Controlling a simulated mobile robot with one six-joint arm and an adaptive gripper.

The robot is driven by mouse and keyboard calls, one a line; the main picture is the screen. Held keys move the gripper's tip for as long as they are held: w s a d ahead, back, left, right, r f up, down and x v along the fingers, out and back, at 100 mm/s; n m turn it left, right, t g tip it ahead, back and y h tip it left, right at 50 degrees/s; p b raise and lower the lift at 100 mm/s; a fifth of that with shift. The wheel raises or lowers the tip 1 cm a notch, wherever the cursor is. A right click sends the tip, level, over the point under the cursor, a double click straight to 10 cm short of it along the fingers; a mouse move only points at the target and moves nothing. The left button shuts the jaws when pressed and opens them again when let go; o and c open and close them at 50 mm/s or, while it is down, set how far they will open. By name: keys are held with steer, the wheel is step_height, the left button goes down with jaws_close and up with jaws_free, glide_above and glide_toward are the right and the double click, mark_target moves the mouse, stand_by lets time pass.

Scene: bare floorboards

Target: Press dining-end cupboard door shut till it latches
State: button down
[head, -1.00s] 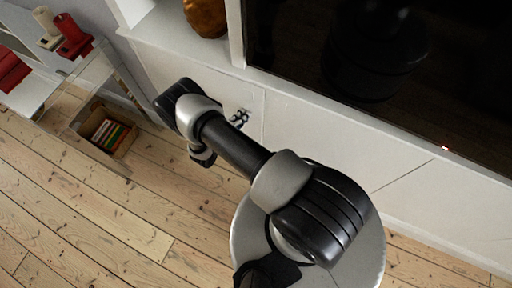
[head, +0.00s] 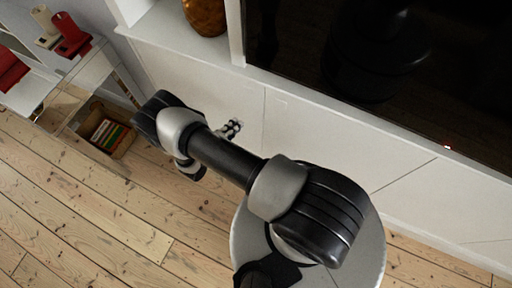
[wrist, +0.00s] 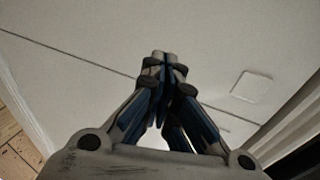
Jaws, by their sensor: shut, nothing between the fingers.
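The white cupboard front runs below the dark screen in the head view. Its left door panel (head: 190,75) ends at a thin seam, and it looks flush or nearly so with its neighbour; I cannot tell whether it is latched. My gripper (head: 234,127) is in front of this panel near the seam, partly hidden by my arm. In the wrist view my gripper (wrist: 163,58) is shut with nothing between the fingertips. A pale panel (wrist: 90,35) with a dark seam lies behind the fingertips; I cannot tell whether they touch it.
A dark screen (head: 370,70) stands above the cupboard, with a brown vase (head: 205,16) to its left. A glass table (head: 95,75) with red things (head: 70,35) stands at far left, above a box of books (head: 108,132). Bare floorboards (head: 90,210) are clear at lower left.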

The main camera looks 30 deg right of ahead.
steer(key=s+a+b, duration=0.1)
steer(key=s+a, duration=0.2)
steer(key=a, duration=0.2)
steer(key=shift+a, duration=0.4)
steer(key=shift+s, duration=0.1)
stand_by(0.8)
